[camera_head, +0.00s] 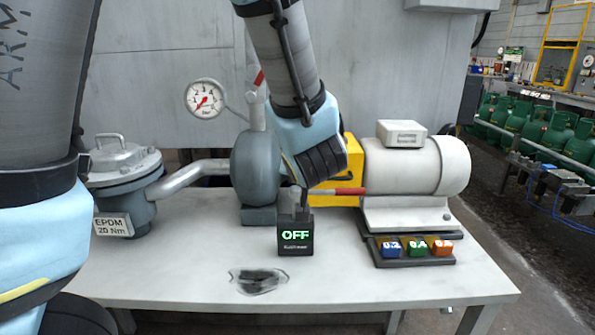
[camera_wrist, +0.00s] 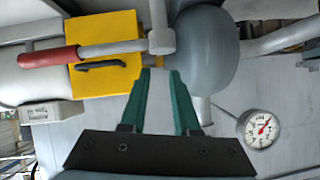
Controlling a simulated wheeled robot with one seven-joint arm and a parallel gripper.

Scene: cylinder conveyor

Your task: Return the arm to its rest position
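My arm (camera_head: 284,50) reaches down over the table in the head view, its wrist in front of the pump and the yellow block. The fingers of my gripper are hidden or too unclear to tell there. In the wrist view my gripper (camera_wrist: 161,78) shows two green-edged fingers with a gap between them, open and with nothing visibly held. A red-handled lever (camera_wrist: 100,50) with a grey rod lies just beyond the fingertips in that view. Its red handle (camera_head: 350,191) also shows in the head view beside my wrist.
The grey pump (camera_head: 250,170), yellow block (camera_head: 353,165) and white motor (camera_head: 425,165) crowd the table (camera_head: 190,260). An OFF display (camera_head: 295,236), coloured buttons (camera_head: 417,248), a pressure gauge (camera_head: 205,98) and a filter housing (camera_head: 125,175) stand nearby. The table's front left is largely clear.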

